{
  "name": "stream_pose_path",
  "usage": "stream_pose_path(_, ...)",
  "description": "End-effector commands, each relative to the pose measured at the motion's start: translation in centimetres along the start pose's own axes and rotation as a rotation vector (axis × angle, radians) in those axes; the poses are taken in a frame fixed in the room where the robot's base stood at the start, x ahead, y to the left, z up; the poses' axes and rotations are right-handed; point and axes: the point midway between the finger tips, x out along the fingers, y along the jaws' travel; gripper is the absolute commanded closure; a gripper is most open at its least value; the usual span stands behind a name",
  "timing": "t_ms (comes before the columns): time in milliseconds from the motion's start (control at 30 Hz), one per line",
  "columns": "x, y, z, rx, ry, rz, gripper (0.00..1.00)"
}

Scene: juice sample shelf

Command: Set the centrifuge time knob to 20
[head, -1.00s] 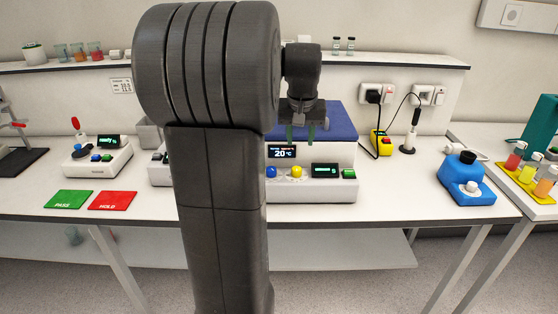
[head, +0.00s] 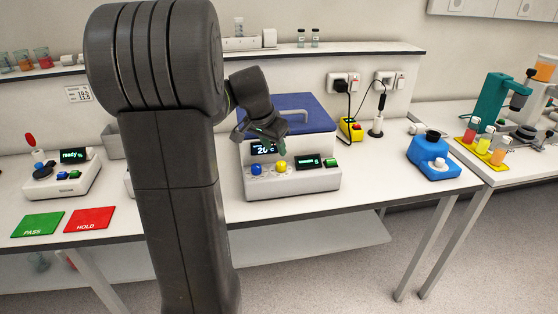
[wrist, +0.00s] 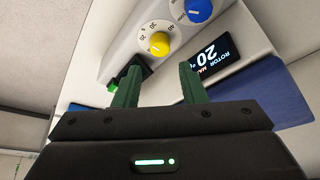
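The centrifuge (head: 300,184) is a white box with a blue lid (head: 304,108) on the bench. Its sloped front has a blue knob (head: 256,169) and a yellow knob (head: 280,167). In the wrist view the yellow knob (wrist: 159,44) sits on a white dial with printed numbers, and the blue knob (wrist: 198,9) is cut by the top edge. I cannot tell which number the yellow knob points at. My gripper (head: 266,137) is above the front panel. In the wrist view its green fingers (wrist: 157,78) are apart and empty, short of the yellow knob.
A dark display (wrist: 213,57) reading 20 is close to the right finger. A second display (head: 309,162) and green button (head: 330,162) are right of the knobs. A blue device (head: 433,165) stands farther right; green (head: 38,224) and red (head: 89,219) mats lie left.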

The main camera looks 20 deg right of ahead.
Motion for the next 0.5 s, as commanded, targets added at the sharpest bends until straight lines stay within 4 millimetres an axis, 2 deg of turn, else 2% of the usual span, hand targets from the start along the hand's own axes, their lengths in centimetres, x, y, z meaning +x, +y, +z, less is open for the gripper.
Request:
stream_pose_path(33, 1.2, 0.0, 0.0, -0.001, -0.003, 0.003, 0.62)
stream_pose_path(200, 4.6, 0.1, 0.0, 0.0, -0.004, 0.003, 0.62)
stream_pose_path(333, 6.3, 0.0, 0.0, -0.001, -0.002, 0.001, 0.62)
stream_pose_path(500, 7.4, 0.0, 0.0, -0.001, -0.001, 0.0, 0.62)
